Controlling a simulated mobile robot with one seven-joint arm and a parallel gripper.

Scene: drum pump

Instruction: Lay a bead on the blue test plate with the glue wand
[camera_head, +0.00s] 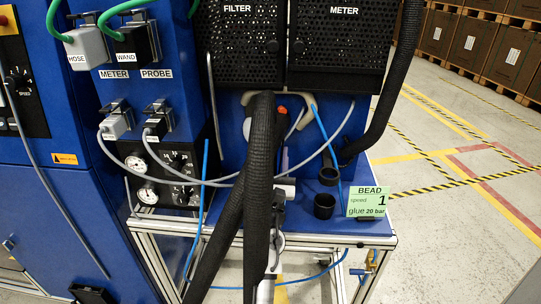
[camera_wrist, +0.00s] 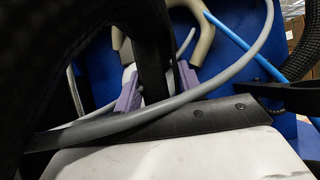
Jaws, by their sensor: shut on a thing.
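In the wrist view my gripper (camera_wrist: 157,88) has its two lilac fingertips closed on a black upright part (camera_wrist: 152,62), which looks like the glue wand's handle. The rest of the wand is hidden by hoses and the wrist. In the head view my gripper (camera_head: 285,188) is partly behind thick black hoses (camera_head: 258,170), in front of the blue bench. A beige curved piece (camera_wrist: 205,38) rises behind the fingers; it also shows in the head view (camera_head: 303,112). I cannot make out a separate blue test plate.
A green BEAD card (camera_head: 367,201) reads speed 1, glue 20 bar. Two black cups, one nearer (camera_head: 324,206) and one behind (camera_head: 328,176), stand left of it. Grey and blue cables cross the working area. A blue cabinet (camera_head: 75,215) stands left. Open floor lies right.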

